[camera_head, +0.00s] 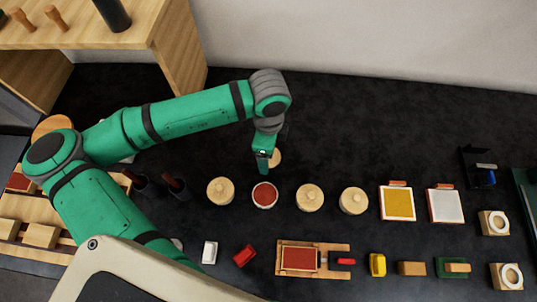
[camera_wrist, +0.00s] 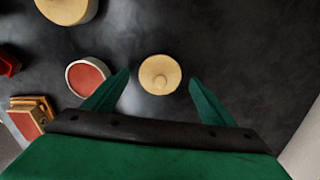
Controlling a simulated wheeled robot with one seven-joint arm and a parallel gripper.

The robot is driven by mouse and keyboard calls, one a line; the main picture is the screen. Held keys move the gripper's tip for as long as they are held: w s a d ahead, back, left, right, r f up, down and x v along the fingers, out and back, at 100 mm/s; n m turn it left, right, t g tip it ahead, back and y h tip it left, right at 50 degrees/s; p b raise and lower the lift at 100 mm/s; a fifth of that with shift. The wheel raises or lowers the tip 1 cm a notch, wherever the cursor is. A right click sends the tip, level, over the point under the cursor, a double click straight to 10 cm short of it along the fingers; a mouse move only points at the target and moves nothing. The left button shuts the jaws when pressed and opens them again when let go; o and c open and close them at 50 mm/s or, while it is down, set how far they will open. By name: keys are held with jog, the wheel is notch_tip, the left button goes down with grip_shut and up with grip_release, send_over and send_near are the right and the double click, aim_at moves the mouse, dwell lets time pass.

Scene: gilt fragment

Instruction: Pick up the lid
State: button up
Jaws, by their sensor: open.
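The lid (camera_wrist: 160,74) is a small round pale-wood disc with a knob in its middle, lying on the dark surface. In the head view the lid (camera_head: 276,158) is partly hidden by my gripper (camera_head: 264,163). In the wrist view my open gripper (camera_wrist: 158,77) has one finger to each side of the lid in the picture, with nothing held. I cannot tell how far above the lid the fingertips are. A round pale container with a red top face (camera_head: 264,195) stands just in front of the lid; it shows left of the lid in the wrist view (camera_wrist: 87,77).
Round wooden containers with knobbed lids stand to the left (camera_head: 220,191) and right (camera_head: 309,197) of the red-topped one, with another (camera_head: 353,201) farther right. A yellow panel (camera_head: 398,204) and a white panel (camera_head: 445,206) lie beyond. The dark surface behind the row is clear.

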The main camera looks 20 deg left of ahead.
jog(key=shift+f, duration=0.7)
jog(key=c, duration=1.1)
jog(key=shift+r, duration=0.1)
